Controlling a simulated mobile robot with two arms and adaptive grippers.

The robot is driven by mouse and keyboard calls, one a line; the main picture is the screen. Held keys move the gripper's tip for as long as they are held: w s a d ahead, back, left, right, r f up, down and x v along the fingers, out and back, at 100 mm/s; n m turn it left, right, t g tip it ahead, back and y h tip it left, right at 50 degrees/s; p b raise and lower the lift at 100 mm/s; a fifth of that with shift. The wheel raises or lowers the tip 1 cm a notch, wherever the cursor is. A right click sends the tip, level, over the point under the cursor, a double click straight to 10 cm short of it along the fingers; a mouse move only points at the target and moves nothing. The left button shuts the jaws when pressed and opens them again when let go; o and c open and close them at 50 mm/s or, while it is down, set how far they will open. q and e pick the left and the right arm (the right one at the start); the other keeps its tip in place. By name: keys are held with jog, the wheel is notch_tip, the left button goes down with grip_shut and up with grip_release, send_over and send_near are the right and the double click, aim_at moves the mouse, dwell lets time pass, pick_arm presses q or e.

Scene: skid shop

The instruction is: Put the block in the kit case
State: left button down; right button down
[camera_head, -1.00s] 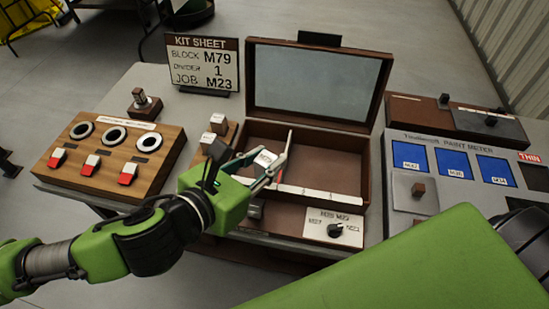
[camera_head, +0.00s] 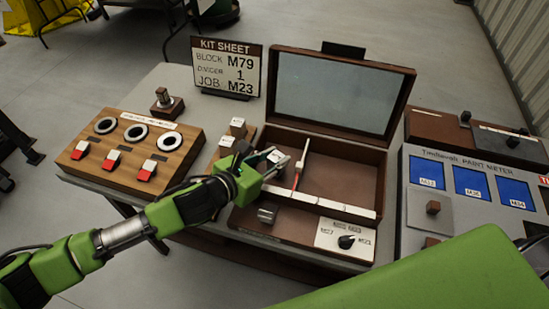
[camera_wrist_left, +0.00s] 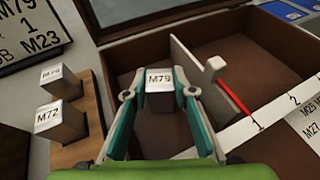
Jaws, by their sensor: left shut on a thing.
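The block marked M79 (camera_wrist_left: 160,80) is between the two fingers of my left gripper (camera_head: 281,164), which is shut on it. The block is over the left compartment of the brown kit case (camera_head: 345,208); I cannot tell whether it touches the floor. In the head view the fingers partly hide the block (camera_head: 276,156). A white divider (camera_wrist_left: 200,75) with a red strip stands to the right of the block, by label 1. The case lid is open and upright. My right gripper is not in view.
Blocks M76 (camera_wrist_left: 59,80) and M72 (camera_wrist_left: 60,118) stand on a wooden rack left of the case. A kit sheet (camera_head: 226,68) reads block M79, divider 1, job M23. A wooden switch panel (camera_head: 130,145) is left, a paint meter (camera_head: 470,190) right.

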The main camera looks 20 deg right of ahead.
pick_arm(q)
jog(key=shift+f, duration=0.15)
jog(key=shift+f, duration=0.15)
jog(key=c, duration=2)
grip_release()
jog(key=shift+o, duration=0.2)
jog(key=v, duration=1.2)
